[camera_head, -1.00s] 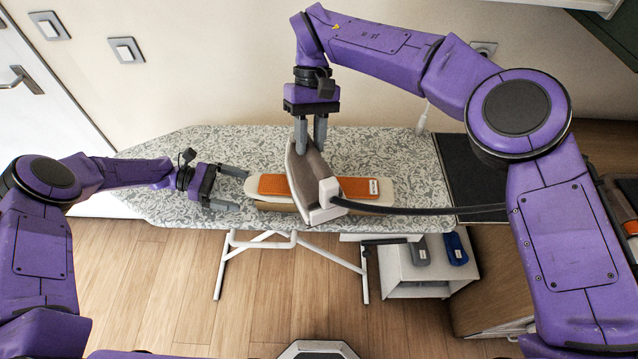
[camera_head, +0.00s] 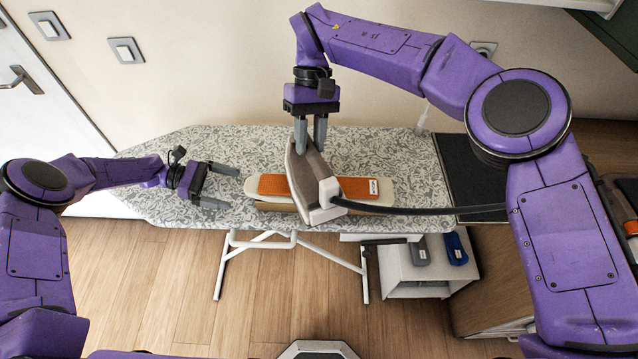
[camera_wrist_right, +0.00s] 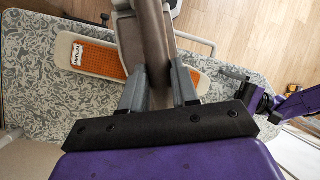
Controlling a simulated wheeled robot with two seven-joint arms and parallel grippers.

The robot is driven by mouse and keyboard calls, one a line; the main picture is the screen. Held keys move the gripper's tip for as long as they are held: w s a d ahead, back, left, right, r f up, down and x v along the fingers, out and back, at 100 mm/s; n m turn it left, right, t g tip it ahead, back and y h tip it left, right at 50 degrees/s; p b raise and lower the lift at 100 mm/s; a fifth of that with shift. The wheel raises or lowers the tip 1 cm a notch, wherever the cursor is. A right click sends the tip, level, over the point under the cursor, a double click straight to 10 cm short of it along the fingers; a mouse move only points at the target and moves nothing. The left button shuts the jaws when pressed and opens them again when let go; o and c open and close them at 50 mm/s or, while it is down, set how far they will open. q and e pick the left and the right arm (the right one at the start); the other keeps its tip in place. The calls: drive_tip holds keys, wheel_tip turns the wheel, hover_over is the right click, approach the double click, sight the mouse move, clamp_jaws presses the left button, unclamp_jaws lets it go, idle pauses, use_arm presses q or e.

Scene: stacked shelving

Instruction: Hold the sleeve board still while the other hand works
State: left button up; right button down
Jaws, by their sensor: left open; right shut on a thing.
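The sleeve board (camera_head: 383,192) is a small padded board lying on the patterned ironing board (camera_head: 170,150); it also shows in the right wrist view (camera_wrist_right: 66,50). An orange cloth (camera_head: 272,185) with a small white label lies along its top. My right gripper (camera_head: 310,146) is shut on the iron (camera_head: 316,170), which is tilted and stands across the middle of the sleeve board, hiding part of it. The right wrist view (camera_wrist_right: 159,86) shows the fingers on either side of the iron's brown body. My left gripper (camera_head: 233,188) is open and empty, left of the sleeve board's end, apart from it.
A black cord (camera_head: 430,209) runs right from the iron across the ironing board. A dark mat (camera_head: 475,175) lies at the right. A white shelf (camera_head: 405,275) with a grey and a blue item stands below. The ironing board's left part is clear.

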use_arm(q)
drive_tip(key=v, duration=1.2)
drive_tip(key=shift+w+d, duration=0.1)
